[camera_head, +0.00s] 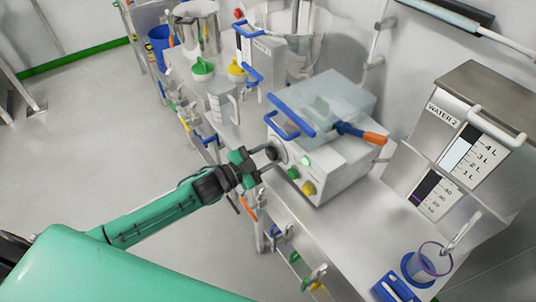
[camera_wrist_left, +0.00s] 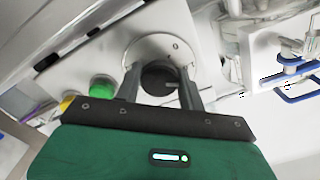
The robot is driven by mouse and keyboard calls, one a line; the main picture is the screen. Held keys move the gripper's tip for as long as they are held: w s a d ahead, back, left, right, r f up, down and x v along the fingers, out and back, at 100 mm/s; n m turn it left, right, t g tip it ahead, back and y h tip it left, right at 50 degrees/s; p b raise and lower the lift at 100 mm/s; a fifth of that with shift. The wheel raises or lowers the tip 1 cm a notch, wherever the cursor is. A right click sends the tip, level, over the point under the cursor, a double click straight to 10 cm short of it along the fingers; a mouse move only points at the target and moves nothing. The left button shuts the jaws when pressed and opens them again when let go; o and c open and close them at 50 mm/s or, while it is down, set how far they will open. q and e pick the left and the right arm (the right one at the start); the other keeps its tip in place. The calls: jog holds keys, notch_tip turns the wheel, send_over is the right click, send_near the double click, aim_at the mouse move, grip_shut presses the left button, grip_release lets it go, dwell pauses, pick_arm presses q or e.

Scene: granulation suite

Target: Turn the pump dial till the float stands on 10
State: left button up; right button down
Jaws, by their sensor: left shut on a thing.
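My left gripper (camera_head: 265,160) is shut on the black pump dial (camera_head: 272,152) at the left front of the white pump box (camera_head: 335,168). In the left wrist view, the two fingers stand on either side of the dial (camera_wrist_left: 158,76), which sits in a round white plate with a small mark above it. The WATER 2 unit (camera_head: 480,105) stands at the right. Its small lower gauge (camera_head: 432,194) has a dark tube and a scale of tens, with a purple patch low in it. The float's exact reading is too small to tell. My right gripper is not in view.
Green (camera_head: 294,173) and yellow (camera_head: 308,188) buttons sit beside the dial. A clear lid with a blue handle (camera_head: 290,112) and an orange-tipped lever (camera_head: 374,138) are above the box. A clear cup (camera_head: 434,258) stands in a blue ring under the WATER 2 tap. Floor at left is clear.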

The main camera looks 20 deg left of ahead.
pick_arm(q)
jog(key=o, duration=1)
jog(key=shift+c, duration=0.2)
jog(key=shift+s, duration=0.15)
jog(key=shift+s+a+f, duration=0.1)
jog(key=shift+s+a, duration=0.15)
jog(key=b+v, duration=0.2)
jog(key=v, duration=1.1)
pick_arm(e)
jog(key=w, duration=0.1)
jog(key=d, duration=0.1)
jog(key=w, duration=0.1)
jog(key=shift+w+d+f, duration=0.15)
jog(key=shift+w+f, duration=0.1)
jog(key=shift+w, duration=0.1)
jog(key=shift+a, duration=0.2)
